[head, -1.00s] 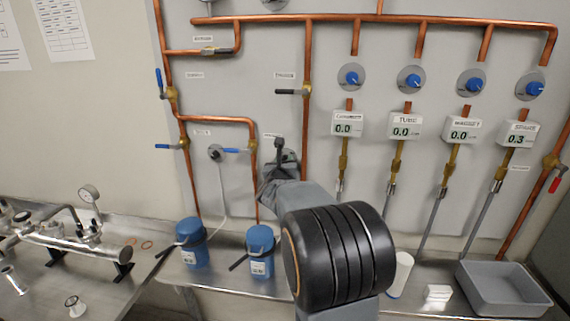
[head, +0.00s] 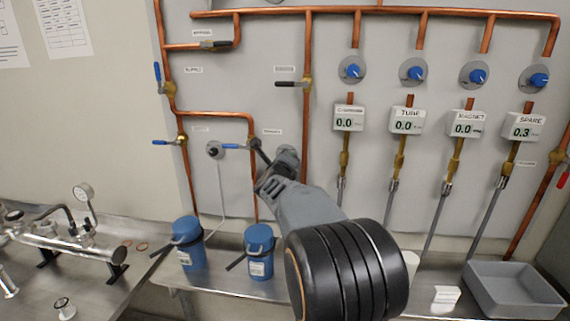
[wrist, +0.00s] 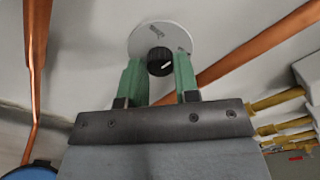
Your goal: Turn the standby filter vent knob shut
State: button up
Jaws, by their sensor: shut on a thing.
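The vent knob (wrist: 160,61) is a small black round knob with a white pointer mark, on a pale round plate (wrist: 146,40). In the wrist view, the mark points right and slightly up. The green fingers of my gripper (wrist: 158,66) stand on either side of the knob, shut on it. In the head view, my gripper (head: 272,178) is at the wall panel, just right of a blue-handled valve (head: 229,147). It hides the knob there. A small label (head: 271,131) sits above, too small to read for certain.
Copper pipes (head: 307,60) run close on both sides of my gripper. Several blue knobs (head: 352,71) and display boxes (head: 349,118) are to the right. Blue canisters (head: 259,240) stand on the bench below, and a grey tray (head: 480,294) lies at the right.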

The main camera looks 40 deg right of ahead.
jog(key=shift+n+p, duration=0.45)
jog(key=shift+n, duration=4.85)
jog(key=o, duration=0.9)
jog(key=shift+o, duration=0.2)
jog(key=b+v, duration=0.1)
jog(key=v, duration=1.2)
jog(key=shift+s+a, duration=0.25)
jog(key=shift+s, duration=0.1)
